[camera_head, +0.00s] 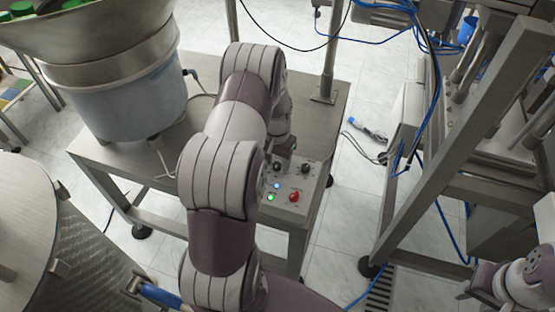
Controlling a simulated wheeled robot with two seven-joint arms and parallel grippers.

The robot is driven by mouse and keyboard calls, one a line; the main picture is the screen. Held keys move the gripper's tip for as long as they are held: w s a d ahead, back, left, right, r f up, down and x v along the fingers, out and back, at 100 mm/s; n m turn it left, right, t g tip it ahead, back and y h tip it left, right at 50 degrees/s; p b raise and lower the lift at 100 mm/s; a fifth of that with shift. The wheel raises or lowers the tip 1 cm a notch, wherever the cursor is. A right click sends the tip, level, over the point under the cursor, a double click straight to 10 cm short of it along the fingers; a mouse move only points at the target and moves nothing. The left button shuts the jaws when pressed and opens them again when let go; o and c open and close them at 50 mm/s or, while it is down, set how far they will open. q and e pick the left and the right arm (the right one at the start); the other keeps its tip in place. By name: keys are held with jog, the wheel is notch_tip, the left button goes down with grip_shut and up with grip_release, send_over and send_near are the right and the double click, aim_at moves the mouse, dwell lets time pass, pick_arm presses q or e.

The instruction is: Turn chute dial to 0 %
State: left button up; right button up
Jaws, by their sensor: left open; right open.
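A grey control box (312,187) sits on the front right corner of the steel table. Its top carries two black dials, one on the left (277,166) and one on the right (306,168). The labels are too small to read, so I cannot tell which is the chute dial or its setting. My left arm reaches over the table, and my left gripper (286,153) is open at the back of the box, close to the left dial. Contact is not clear, and the forearm hides part of the box. My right gripper (468,287) is open at the lower right, far from the box.
A blue-lit button (276,185), a green-lit button (271,197) and a red knob (294,197) sit near the dials. A large bowl feeder (125,95) stands at the table's left. A steel post (327,60) rises behind; a machine frame (455,140) stands right.

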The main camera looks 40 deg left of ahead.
pick_arm(q)
jog(key=shift+f, duration=0.3)
grip_shut()
jog(key=shift+n, duration=0.3)
